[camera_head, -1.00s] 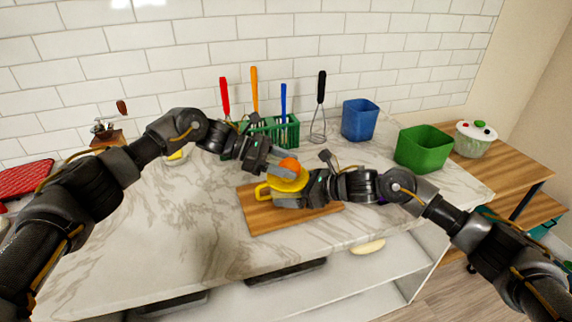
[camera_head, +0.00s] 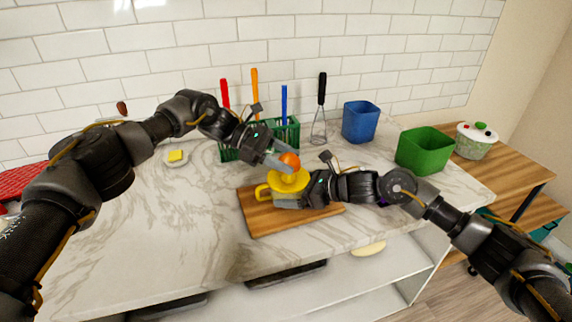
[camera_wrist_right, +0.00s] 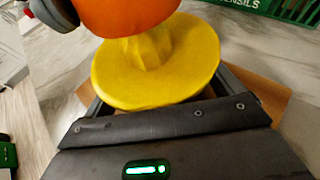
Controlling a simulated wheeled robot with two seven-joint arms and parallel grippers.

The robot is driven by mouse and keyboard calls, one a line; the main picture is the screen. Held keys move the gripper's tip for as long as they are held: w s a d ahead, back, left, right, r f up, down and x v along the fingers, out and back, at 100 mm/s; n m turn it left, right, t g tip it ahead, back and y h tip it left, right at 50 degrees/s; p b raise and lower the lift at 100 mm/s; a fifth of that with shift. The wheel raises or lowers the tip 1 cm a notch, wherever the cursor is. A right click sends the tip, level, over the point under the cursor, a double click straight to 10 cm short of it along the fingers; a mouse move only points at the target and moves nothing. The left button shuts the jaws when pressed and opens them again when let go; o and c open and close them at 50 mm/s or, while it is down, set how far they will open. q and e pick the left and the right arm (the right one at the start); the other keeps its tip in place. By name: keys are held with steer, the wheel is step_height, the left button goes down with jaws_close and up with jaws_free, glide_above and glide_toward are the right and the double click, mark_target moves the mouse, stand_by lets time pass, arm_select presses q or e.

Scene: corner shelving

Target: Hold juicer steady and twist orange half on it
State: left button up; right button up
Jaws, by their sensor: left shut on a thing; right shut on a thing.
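The yellow juicer (camera_head: 289,181) stands on the wooden cutting board (camera_head: 262,219), its handle pointing left. My right gripper (camera_head: 296,198) comes in from the right and is shut on the juicer's body. The orange half (camera_head: 290,160) is over the juicer's cone, held by my left gripper (camera_head: 279,161), which reaches down from the upper left. The right wrist view shows the ridged cone and wide yellow dish (camera_wrist_right: 155,75) with the orange half (camera_wrist_right: 125,14) at the cone's top. The cone's tip is hidden behind the orange, so contact is not certain.
A green utensil basket (camera_head: 285,134) stands just behind the juicer. A blue bin (camera_head: 360,120), a green bin (camera_head: 424,150) and a white lidded pot (camera_head: 474,141) stand to the right. The front-left counter is clear.

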arm_select(q)
steer(key=shift+d+r, duration=0.1)
steer(key=shift+r, duration=2.75)
arm_select(e)
steer(key=shift+f, duration=0.1)
steer(key=o, duration=0.7)
steer(key=shift+s, duration=0.1)
